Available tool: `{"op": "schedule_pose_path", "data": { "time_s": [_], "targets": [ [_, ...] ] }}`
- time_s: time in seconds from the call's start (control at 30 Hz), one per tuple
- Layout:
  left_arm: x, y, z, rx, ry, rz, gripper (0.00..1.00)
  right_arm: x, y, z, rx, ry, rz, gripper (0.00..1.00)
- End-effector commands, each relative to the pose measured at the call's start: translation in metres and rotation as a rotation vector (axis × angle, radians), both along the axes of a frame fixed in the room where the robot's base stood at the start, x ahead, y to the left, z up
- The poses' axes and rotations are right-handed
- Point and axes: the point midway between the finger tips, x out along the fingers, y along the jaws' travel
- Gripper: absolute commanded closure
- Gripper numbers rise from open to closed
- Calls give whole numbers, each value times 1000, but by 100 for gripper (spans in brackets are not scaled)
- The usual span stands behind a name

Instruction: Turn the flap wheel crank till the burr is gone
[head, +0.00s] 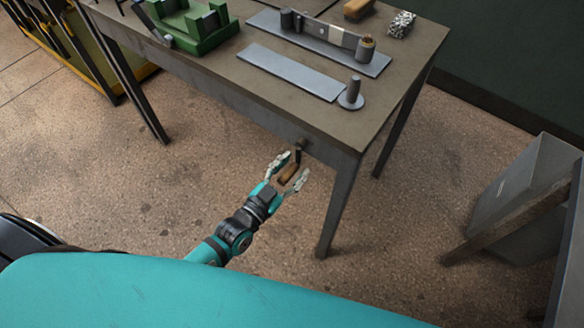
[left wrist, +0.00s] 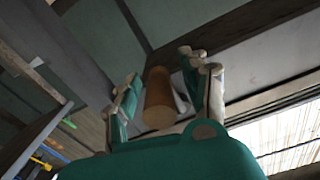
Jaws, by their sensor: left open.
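The crank's wooden handle (head: 289,173) sticks out below the front edge of the bench, near its right front leg. Its dark hub (head: 301,144) is on the bench's front face. My left gripper (head: 288,169) is open, with its fingers on either side of the handle. In the left wrist view the brown handle (left wrist: 159,98) stands between the two open fingers (left wrist: 158,75), with gaps visible beside it. On the bench top, a grey plate carries a bar fixture (head: 335,38) with a brown-topped post (head: 365,47). I cannot make out a burr. My right gripper is not in view.
The bench (head: 230,75) also bears a green block fixture (head: 190,22), a bare grey plate (head: 290,72), a round-based post (head: 351,93), a wooden block (head: 357,9) and a shiny coil-like piece (head: 401,25). A grey bin (head: 522,195) stands at right. The floor before the bench is clear.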

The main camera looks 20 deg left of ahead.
Motion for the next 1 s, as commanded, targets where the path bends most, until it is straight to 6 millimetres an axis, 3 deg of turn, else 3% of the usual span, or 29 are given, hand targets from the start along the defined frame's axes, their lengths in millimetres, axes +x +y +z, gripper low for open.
{"op": "schedule_pose_path", "data": {
  "time_s": [0.1,0.47,1.0],
  "targets": [
    [0,0,0,0,0,0,54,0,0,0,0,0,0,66],
    [-1,0,0,0,0,0,100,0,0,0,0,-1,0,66],
    [0,1,0,29,-10,-2,100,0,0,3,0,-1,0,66]
  ]
}}
